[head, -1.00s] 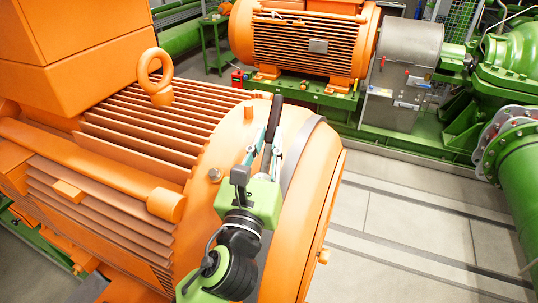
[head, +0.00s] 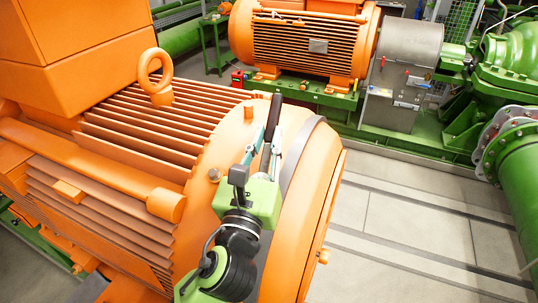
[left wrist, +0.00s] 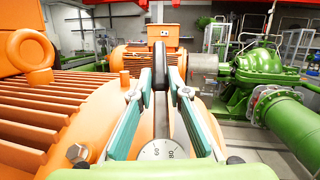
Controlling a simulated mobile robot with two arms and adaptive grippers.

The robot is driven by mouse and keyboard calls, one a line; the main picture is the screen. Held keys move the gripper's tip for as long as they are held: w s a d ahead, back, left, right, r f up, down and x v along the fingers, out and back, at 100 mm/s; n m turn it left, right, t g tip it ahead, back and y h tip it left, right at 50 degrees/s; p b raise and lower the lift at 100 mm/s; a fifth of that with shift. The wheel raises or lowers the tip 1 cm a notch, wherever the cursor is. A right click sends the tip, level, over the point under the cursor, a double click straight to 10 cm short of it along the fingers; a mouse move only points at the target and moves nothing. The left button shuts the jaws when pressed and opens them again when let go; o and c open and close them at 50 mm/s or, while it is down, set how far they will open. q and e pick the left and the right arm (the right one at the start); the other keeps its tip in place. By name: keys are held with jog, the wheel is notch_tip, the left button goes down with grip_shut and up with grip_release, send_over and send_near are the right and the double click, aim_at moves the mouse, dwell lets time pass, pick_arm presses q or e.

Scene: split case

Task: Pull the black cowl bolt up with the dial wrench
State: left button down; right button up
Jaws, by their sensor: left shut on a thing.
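The dial wrench (head: 273,118) has a long black handle and stands over the orange end cowl (head: 300,190) of the near motor. In the left wrist view its handle (left wrist: 160,58) points away from me, and its round white dial (left wrist: 161,150), with figures such as 60 and 80, shows at the bottom. My left gripper (head: 272,146) is shut on the wrench, one teal finger on each side of the handle. I cannot make out the black cowl bolt; the gripper and wrench may hide it. My right gripper is not in view.
A grey bolt (head: 214,174) and an orange stub (head: 249,110) stick out beside the wrench. A lifting eye (head: 155,75) rises from the finned motor at left. A second orange motor (head: 305,45) and green pump stand behind. The floor at right is clear.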

aim_at(264, 153)
pick_arm(q)
jog(key=shift+s+r, duration=0.15)
jog(key=shift+r, duration=0.25)
jog(key=shift+s+a+r+p, duration=0.15)
jog(key=shift+s+r+p, duration=0.15)
jog(key=shift+r+p, duration=0.3)
jog(key=shift+s+a+r, duration=0.15)
jog(key=shift+s+r, duration=0.25)
jog(key=shift+r, duration=0.2)
